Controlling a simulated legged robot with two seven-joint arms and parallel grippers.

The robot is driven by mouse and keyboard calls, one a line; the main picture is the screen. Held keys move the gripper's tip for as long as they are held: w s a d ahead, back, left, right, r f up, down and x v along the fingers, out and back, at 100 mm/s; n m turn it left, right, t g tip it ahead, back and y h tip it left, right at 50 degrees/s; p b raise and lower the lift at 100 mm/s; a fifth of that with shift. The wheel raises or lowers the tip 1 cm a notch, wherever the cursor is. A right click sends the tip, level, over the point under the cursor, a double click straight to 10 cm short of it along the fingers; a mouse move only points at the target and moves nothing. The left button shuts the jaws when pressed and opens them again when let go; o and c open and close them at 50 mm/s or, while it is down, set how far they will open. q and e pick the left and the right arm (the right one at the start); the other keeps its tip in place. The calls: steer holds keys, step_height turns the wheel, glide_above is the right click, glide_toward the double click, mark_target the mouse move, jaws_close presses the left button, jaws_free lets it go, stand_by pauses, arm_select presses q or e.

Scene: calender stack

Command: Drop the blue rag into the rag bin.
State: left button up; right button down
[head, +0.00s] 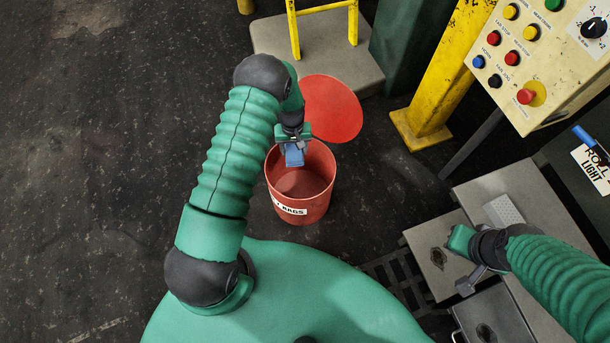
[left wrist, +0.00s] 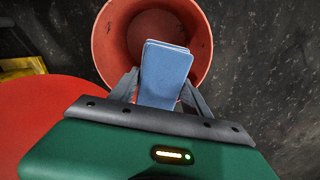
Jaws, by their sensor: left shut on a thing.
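The blue rag (head: 294,155) is a small folded cloth held in my left gripper (head: 293,147). In the left wrist view the rag (left wrist: 164,75) sits between the two fingers of the left gripper (left wrist: 160,88), which are shut on it. The rag bin (head: 318,202) is a red round bin with a label reading RAGS, and its top is open. The rag is above the bin's opening, towards its back left rim. The left wrist view shows the bin (left wrist: 112,62) beyond the rag. My right gripper (head: 468,284) is at the lower right, over grey boxes; its jaw state is unclear.
The red round lid (head: 333,108) stands open behind the bin. A yellow post (head: 434,100) and a control panel (head: 540,60) with coloured buttons are at the right. A grey platform with a yellow frame (head: 325,8) is at the back. The floor (head: 90,180) at left is clear.

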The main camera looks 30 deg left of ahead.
arm_select(q)
step_height(320, 180, down, 4)
steer(key=b, duration=0.3)
steer(key=shift+d+f, duration=0.15)
steer(key=shift+f, duration=0.4)
steer(key=o, duration=1.4)
step_height(320, 180, up, 17)
steer(key=p, duration=0.4)
steer(key=shift+p, duration=0.4)
steer(key=shift+f, duration=0.1)
